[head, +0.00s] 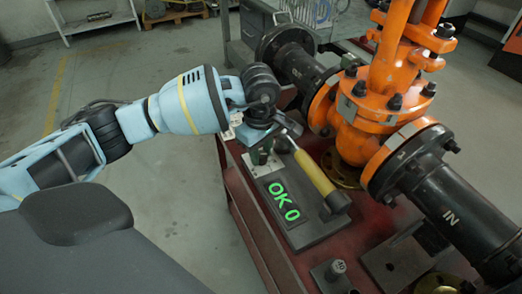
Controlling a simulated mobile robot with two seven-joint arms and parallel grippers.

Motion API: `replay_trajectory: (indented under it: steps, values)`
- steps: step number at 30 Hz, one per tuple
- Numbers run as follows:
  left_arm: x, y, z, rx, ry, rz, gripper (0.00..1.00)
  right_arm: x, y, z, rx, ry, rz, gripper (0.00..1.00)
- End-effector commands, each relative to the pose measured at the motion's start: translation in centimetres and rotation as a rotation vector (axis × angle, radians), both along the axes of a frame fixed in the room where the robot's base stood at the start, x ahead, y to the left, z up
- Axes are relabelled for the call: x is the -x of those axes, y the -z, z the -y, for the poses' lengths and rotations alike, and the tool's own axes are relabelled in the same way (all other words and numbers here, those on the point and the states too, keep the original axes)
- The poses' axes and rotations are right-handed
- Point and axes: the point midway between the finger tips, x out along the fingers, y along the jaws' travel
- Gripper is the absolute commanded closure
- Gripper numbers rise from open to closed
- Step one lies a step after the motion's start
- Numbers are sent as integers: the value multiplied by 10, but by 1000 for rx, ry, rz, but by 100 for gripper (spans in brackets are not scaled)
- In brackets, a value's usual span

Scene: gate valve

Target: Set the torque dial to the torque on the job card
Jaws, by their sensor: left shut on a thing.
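My left gripper (263,152) points down at the far end of the readout panel. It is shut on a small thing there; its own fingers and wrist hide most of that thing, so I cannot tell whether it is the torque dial. The dark panel (309,233) has a lit display (285,201) reading "OK 0" in green. A wrench with a yellow handle (315,172) and a dark end lies along the panel's right side, close to my gripper. I cannot make out a readable job card. My right gripper is not in view.
The red bench (255,222) carries an orange gate valve (376,108) between black flanged pipes (440,195), close to the right of my left gripper. A grey post (335,269) stands on a plate near the front. Open floor lies to the left.

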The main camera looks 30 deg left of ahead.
Motion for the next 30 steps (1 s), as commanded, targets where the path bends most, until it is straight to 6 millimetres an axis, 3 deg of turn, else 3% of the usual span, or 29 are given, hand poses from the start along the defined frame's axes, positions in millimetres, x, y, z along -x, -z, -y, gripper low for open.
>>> replay_trajectory:
  steps: [11,30]
  values:
    - [0,-2,0,0,-106,2,94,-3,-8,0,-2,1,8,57]
    - [-1,-3,0,2,-610,3,94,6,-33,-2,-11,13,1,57]
